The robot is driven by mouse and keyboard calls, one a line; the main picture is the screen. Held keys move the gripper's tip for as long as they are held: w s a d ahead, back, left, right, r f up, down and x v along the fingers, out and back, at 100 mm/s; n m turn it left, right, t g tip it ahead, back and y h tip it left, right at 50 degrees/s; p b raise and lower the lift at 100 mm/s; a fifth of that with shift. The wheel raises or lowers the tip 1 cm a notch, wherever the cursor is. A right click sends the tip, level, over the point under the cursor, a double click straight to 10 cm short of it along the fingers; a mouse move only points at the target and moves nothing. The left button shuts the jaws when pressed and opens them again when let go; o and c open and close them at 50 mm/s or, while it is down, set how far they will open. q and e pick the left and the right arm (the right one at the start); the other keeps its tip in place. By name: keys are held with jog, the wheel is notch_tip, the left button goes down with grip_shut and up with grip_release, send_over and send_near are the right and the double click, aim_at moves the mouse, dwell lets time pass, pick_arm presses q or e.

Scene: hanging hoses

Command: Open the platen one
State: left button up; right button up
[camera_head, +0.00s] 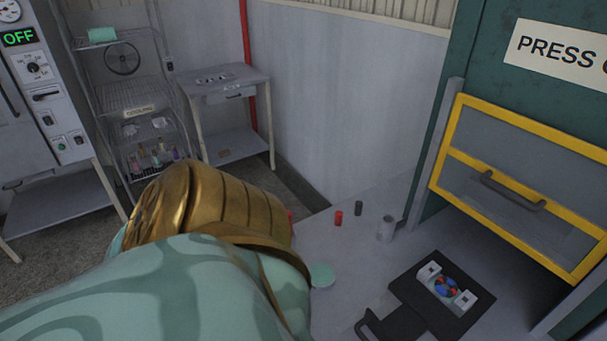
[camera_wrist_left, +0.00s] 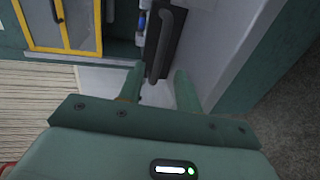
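The press (camera_head: 460,60) stands at the right in the head view, under a partly cut-off "PRESS" sign. Its yellow-framed guard (camera_head: 446,149) has a dark bar handle and appears lowered. A black plate (camera_head: 407,291) with a handle (camera_head: 368,326) lies on the grey bench in front, carrying a white block with blue and red parts (camera_head: 447,290). No label tells which part is platen one. In the left wrist view, my left gripper (camera_wrist_left: 160,72) is open and empty, facing the black plate (camera_wrist_left: 176,32) and its handle (camera_wrist_left: 157,58), apparently short of touching. My right gripper is out of view.
Small red (camera_head: 339,218) and dark (camera_head: 358,208) cylinders, a grey cup (camera_head: 386,229) and a pale green disc (camera_head: 321,275) stand on the bench. A side table (camera_head: 222,78), a wire rack (camera_head: 125,95) and a cabinet reading OFF (camera_head: 30,95) stand at the back left.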

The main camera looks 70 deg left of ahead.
pick_arm(q)
jog(key=v, duration=1.1)
jog(key=shift+s, duration=0.25)
